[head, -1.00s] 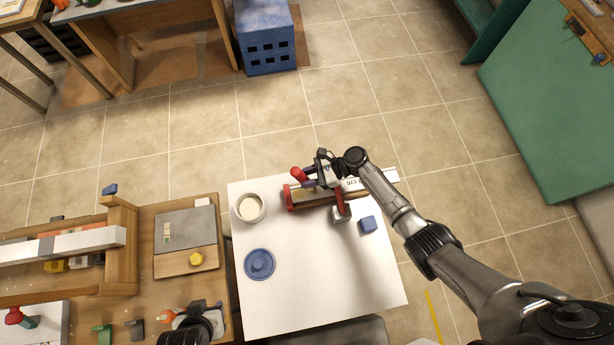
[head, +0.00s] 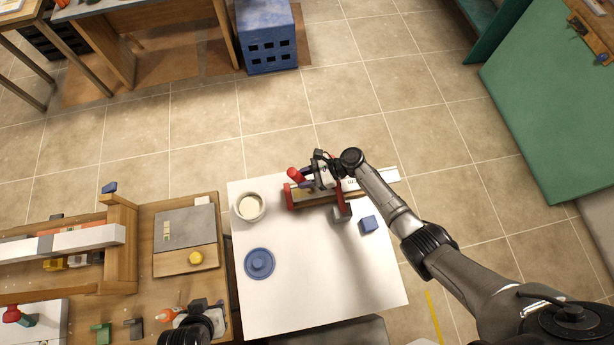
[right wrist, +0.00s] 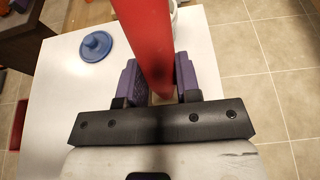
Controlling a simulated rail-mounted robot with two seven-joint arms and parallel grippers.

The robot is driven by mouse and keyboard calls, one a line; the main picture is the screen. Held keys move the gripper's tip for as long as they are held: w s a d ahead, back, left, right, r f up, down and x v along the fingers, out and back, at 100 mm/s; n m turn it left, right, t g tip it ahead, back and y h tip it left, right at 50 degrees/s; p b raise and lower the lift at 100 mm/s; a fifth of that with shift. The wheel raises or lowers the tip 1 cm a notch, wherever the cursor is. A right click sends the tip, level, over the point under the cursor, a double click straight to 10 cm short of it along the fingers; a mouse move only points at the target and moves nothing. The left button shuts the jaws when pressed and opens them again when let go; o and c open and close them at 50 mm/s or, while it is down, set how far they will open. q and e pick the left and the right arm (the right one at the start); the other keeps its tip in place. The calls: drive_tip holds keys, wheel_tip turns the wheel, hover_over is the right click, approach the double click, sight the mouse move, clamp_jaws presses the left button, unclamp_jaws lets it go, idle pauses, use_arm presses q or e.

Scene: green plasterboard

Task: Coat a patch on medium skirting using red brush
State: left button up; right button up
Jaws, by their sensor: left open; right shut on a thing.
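The skirting (head: 386,178) shows as a pale strip at the back of the white table, on a brown wooden support with a red left end (head: 289,197). My right gripper (head: 321,179) is over it and shut on the red brush (head: 297,174). In the right wrist view the brush's red body (right wrist: 146,35) passes between purple finger pads (right wrist: 158,85). The bristles, and whether they touch the skirting, are hidden. My left gripper (head: 203,308) is open and empty over the wooden bench at lower left.
A pot of cream-coloured coating (head: 249,207) and its blue lid (head: 259,263) stand on the white table (head: 310,285). The table's front middle is clear.

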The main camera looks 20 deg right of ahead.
drive_tip(key=shift+w+a, duration=0.15)
drive_tip(key=shift+a, duration=1)
drive_tip(key=a, duration=0.3)
drive_tip(key=shift+w, duration=0.2)
drive_tip(key=shift+d, duration=0.15)
